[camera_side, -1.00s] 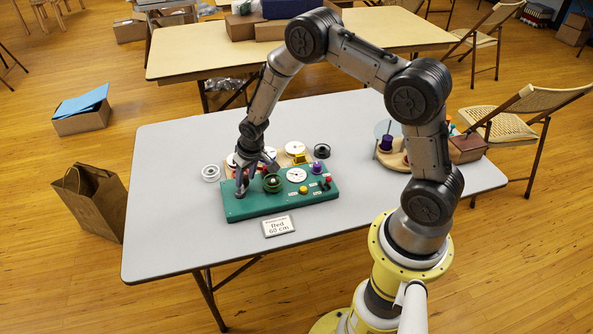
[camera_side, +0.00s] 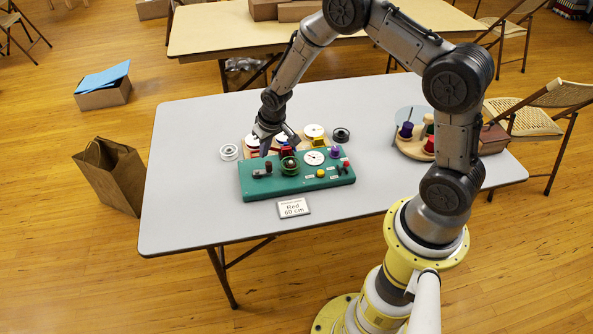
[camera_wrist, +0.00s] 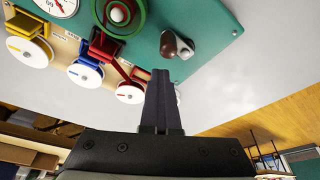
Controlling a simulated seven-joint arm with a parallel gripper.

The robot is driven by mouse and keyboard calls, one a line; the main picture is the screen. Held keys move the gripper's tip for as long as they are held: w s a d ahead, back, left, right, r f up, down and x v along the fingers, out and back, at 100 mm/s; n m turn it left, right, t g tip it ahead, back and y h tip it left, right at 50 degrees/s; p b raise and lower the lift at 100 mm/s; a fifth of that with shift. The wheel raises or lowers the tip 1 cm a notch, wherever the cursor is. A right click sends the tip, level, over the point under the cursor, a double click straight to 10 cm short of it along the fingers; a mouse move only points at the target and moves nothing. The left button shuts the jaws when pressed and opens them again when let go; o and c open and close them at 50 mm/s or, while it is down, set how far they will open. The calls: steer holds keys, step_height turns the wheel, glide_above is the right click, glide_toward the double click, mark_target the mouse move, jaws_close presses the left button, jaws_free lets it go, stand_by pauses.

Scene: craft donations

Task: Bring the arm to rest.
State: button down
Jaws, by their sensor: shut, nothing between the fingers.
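My gripper (camera_side: 264,151) is shut and empty. In the side view it points down just behind the left part of the green board (camera_side: 310,183). In the wrist view its closed fingers (camera_wrist: 161,78) point toward the board's edge, with nothing between them. A dark brown and white handle (camera_wrist: 177,44) on the board shows apart from the fingertips; it is a small dark lever (camera_side: 263,169) in the side view. The arm is bent in an arch over the grey table (camera_side: 190,195). I cannot tell the exact height of the fingertips.
A green wheel (camera_wrist: 122,12) and a white dial (camera_side: 314,157) are on the board. White spools (camera_wrist: 130,93) with coloured holders stand behind it. A card reading "Red 60 cm" (camera_side: 293,208) lies in front. Coloured spools (camera_side: 406,130) stand at right. The table's left front is bare.

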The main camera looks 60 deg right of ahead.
mark_target(266, 174)
step_height(266, 174, down, 3)
steer(key=shift+s, duration=0.1)
steer(key=shift+s+f, duration=0.1)
steer(key=shift+s, duration=0.05)
steer(key=shift+s+a, duration=0.35)
steer(key=shift+s, duration=0.2)
steer(key=shift+s+a, duration=0.35)
steer(key=shift+a, duration=0.2)
steer(key=shift+s+a, duration=0.3)
steer(key=shift+a, duration=0.2)
steer(key=a, duration=0.1)
steer(key=w+a, duration=0.1)
steer(key=a, duration=0.1)
steer(key=shift+w+a, duration=0.45)
steer(key=shift+w, duration=0.05)
steer(key=shift+w+a, duration=0.1)
steer(key=shift+w, duration=0.5)
